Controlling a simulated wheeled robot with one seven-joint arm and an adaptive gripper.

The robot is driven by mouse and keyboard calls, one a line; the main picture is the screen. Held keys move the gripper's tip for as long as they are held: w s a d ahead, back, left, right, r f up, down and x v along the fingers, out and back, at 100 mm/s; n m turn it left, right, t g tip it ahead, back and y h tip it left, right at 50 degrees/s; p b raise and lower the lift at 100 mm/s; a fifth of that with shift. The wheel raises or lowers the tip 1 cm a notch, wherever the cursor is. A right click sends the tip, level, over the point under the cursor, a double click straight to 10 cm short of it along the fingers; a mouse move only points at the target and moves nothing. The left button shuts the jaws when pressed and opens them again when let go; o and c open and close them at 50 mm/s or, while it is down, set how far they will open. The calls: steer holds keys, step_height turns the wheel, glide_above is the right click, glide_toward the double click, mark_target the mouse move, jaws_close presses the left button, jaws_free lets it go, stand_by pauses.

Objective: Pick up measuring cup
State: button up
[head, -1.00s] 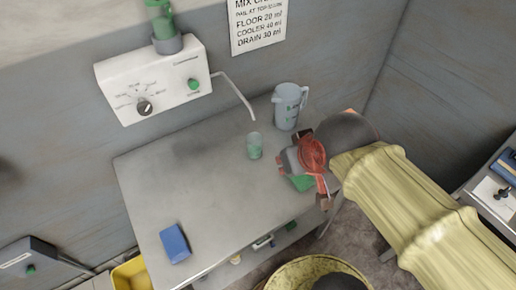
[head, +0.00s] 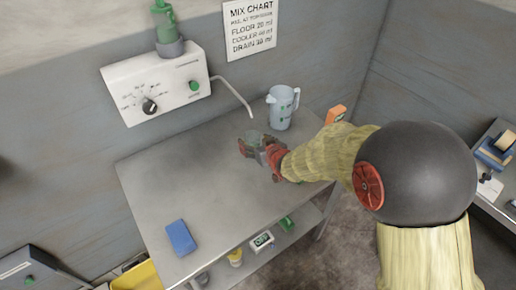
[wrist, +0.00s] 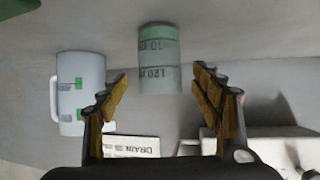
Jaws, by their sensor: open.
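The measuring cup is a small clear cup with green tint and printed marks. It stands on the metal table (head: 165,185) below the dispenser spout, and its upper part (head: 254,137) shows in the head view just beyond my gripper (head: 258,158). In the wrist view the cup (wrist: 158,58) lies between the lines of my two open fingers (wrist: 160,80), at or just past their tips. I see no finger touching it. My gripper is open and empty. My fingers hide the lower part of the cup in the head view.
A grey pitcher (head: 282,106) stands behind the cup to the right, also left in the wrist view (wrist: 82,92). A wall dispenser (head: 158,85) has its spout (head: 237,98) over this area. A blue block (head: 181,238) lies at the front left.

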mark_target(249, 138)
steer(key=b+x, duration=0.2)
steer(key=x, duration=0.4)
steer(key=shift+a+f, duration=0.15)
steer(key=shift+f, duration=0.15)
steer(key=shift+w+a, duration=0.1)
steer(key=shift+w, duration=0.15)
steer(key=shift+c, duration=0.7)
steer(key=c, duration=1.1)
steer(key=shift+c, duration=1.2)
steer(key=shift+r, duration=0.1)
